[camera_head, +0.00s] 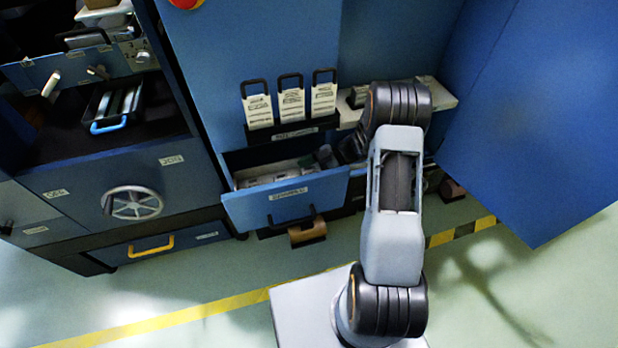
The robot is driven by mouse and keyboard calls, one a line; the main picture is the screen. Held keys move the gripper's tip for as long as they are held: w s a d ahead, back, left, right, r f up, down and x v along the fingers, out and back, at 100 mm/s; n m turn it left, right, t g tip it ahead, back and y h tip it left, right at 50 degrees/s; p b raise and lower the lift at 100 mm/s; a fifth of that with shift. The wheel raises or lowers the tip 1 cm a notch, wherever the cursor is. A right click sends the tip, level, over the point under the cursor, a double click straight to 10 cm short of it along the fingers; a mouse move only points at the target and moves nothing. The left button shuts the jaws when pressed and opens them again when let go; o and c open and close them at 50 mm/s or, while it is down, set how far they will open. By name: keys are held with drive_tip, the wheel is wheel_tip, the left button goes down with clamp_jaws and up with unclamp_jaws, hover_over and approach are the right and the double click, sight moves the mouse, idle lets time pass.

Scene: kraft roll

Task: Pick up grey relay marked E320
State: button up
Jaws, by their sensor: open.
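A blue drawer (285,203) with a label on its front is pulled out of the cabinet, left of my arm. Pale and grey items (275,174) lie inside it, small and blurred. I cannot tell which of them, if any, is the grey relay marked E320, because no such marking is readable. My gripper (328,156) is a small dark shape at the right end of the open drawer, partly hidden by my arm. It is open, and I cannot see anything held in it. Its exact height over the drawer's contents is unclear.
Three white tags with black handles (291,103) stand on a ledge above the drawer. A grey shelf (440,95) is behind my arm. A blue door (545,120) stands open at right. A handwheel (133,204) and black tray (112,105) are at left.

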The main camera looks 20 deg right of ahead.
drive_tip(key=c, duration=1)
drive_tip(key=shift+d+r, duration=0.1)
drive_tip(key=shift+r, duration=0.05)
drive_tip(key=shift+c, duration=0.2)
